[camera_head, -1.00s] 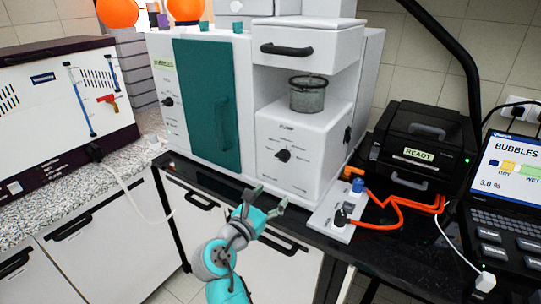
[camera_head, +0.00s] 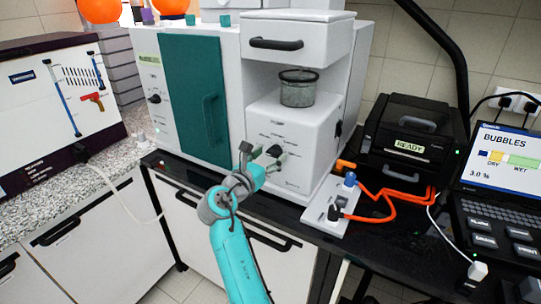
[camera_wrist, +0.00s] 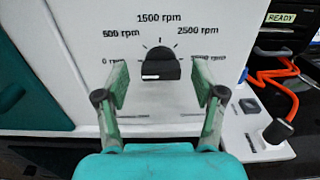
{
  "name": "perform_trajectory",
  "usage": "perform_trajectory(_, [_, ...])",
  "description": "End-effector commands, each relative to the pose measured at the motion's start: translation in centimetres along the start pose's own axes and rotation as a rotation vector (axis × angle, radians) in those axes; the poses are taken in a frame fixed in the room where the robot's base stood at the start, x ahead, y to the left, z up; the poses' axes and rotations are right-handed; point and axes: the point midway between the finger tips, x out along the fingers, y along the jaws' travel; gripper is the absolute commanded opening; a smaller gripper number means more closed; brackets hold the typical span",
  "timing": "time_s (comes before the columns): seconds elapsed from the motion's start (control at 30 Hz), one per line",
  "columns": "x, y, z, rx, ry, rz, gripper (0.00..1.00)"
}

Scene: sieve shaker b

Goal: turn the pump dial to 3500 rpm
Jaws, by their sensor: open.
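The black pump dial (camera_wrist: 160,66) is on the white pump front (camera_wrist: 75,32), centred between my fingers in the wrist view. Printed marks around it read 0, 500, 1500 and 2500 rpm; the label at the lower right is partly hidden by my right finger. A tick stands above the dial, but I cannot tell its pointer setting. My gripper (camera_wrist: 160,86) is open, one finger on each side of the dial, with visible gaps. In the head view, my gripper (camera_head: 262,160) is at the pump front, close to the dial (camera_head: 274,151).
A small panel with a blue knob and a black plug (camera_head: 334,212) lies right of the pump, with orange cables (camera_head: 385,196). A black READY printer (camera_head: 411,146) and a laptop (camera_head: 510,160) stand further right. A teal door (camera_head: 196,105) is left of the pump.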

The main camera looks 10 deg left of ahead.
Motion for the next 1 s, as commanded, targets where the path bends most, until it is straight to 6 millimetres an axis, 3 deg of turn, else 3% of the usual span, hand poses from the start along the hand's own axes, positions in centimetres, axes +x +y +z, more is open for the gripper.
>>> perform_trajectory(0.43, [0.99, 0.0, -0.03, 0.0, 0.0, 0.001, 0.69])
perform_trajectory(0.67, [0.98, 0.0, -0.02, 0.0, 0.0, 0.001, 0.11])
perform_trajectory(1.0, [0.98, -0.02, -0.01, 0.03, 0.0, 0.0, 0.09])
